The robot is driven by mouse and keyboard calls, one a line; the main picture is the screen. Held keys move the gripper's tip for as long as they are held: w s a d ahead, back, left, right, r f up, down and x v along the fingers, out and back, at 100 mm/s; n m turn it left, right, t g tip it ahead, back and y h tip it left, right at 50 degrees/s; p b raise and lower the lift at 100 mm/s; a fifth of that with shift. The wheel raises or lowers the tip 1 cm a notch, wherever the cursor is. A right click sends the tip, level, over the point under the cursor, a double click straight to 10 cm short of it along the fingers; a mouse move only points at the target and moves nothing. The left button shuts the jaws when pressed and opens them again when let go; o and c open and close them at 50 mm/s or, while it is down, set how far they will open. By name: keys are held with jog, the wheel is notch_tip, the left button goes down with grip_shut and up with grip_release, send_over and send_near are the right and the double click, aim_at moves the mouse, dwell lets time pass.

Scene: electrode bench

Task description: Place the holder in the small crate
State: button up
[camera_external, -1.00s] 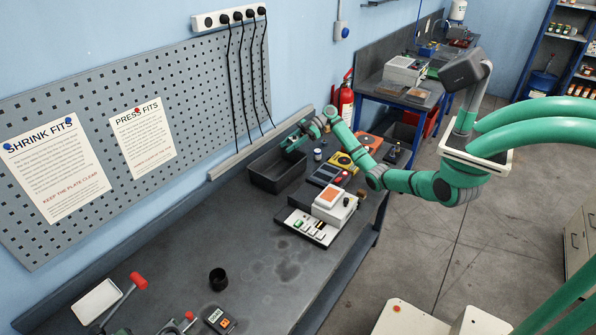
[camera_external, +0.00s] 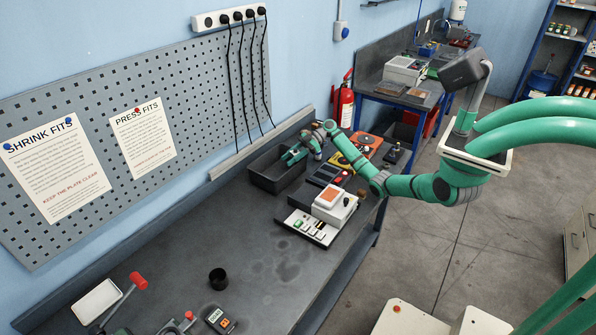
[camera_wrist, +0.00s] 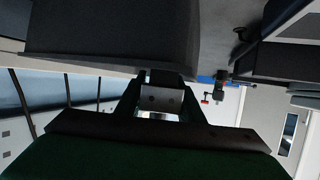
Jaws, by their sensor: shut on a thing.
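The small crate is likely the dark open bin (camera_external: 262,184) on the bench against the wall. My gripper (camera_external: 291,156) is over the crate's opening, tilted downward, with its fingertips close to the rim level. In the wrist view my gripper (camera_wrist: 160,98) is shut on a small dark block, likely the holder (camera_wrist: 161,97), between its two dark fingers. The held thing is too small to make out in the external view. Whether it touches the crate I cannot tell.
A white device with an orange top (camera_external: 331,201) and a switch panel (camera_external: 307,227) stand right of the crate. An orange-topped item (camera_external: 366,140) lies farther back. A black cup (camera_external: 218,276) stands nearer the front. The bench middle is clear.

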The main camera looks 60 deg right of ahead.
aim_at(298, 151)
jog(key=shift+a+f, duration=0.3)
jog(key=shift+f, duration=0.15)
jog(key=o, duration=1.3)
jog(key=shift+d+f, duration=0.1)
jog(key=shift+f, duration=0.05)
jog(key=shift+r, duration=0.35)
jog(key=v, duration=1.1)
jog(key=shift+w+r, duration=0.1)
jog(key=shift+r, duration=0.2)
jog(key=shift+d+r, duration=0.25)
jog(key=shift+d, duration=0.2)
jog(key=shift+d, duration=0.1)
